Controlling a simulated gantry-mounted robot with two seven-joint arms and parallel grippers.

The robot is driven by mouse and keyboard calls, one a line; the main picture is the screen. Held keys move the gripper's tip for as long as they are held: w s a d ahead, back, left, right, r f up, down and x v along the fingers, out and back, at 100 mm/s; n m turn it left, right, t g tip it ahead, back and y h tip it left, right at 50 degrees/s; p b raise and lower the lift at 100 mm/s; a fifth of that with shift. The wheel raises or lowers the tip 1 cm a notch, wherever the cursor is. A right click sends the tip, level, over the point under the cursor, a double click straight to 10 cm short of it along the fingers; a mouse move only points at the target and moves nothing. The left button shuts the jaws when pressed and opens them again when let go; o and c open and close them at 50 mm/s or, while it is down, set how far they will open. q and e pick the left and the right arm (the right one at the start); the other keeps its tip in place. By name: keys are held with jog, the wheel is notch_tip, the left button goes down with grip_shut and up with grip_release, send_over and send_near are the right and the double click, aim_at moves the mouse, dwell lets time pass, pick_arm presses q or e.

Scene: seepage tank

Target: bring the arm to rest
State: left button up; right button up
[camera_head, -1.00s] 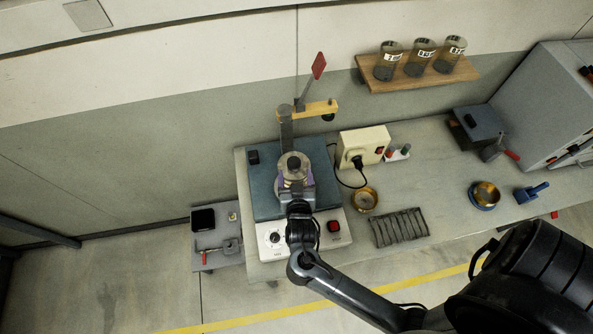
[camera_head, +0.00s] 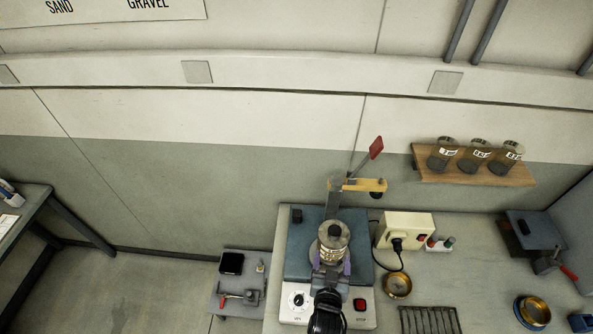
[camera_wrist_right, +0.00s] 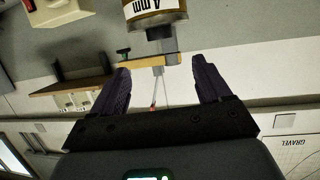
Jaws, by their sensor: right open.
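My right gripper (camera_head: 332,262) is at the front of a shaker machine (camera_head: 299,253) with a blue-grey top and a white control panel. Its purple fingers are open, with a clear gap between them in the right wrist view (camera_wrist_right: 161,68). A round metal sieve stack (camera_head: 333,236) stands upright on the machine, just beyond the fingers. In the right wrist view, a brass-coloured sieve (camera_wrist_right: 153,14) labelled "4 mm" lies past the fingertips, and nothing is held. My left gripper is out of view.
A lever with a red handle (camera_head: 376,147) and a yellow crossbar (camera_head: 360,185) rise behind the stack. A cream box (camera_head: 405,229), a brass pan (camera_head: 398,285) and a dark rack (camera_head: 430,320) are to the right. Labelled jars stand on a wall shelf (camera_head: 475,170).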

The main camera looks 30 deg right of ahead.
jog(key=s+d+n, duration=0.1)
jog(key=s+d, duration=0.3)
jog(key=s+a+r+n+g+y, duration=0.4)
jog(key=s+a+n+g+y, duration=0.3)
jog(key=s, duration=0.5)
jog(key=shift+a+n+g+y, duration=0.15)
jog(key=shift+n+g+y, duration=0.45)
jog(key=shift+y, duration=0.4)
dwell(0.5)
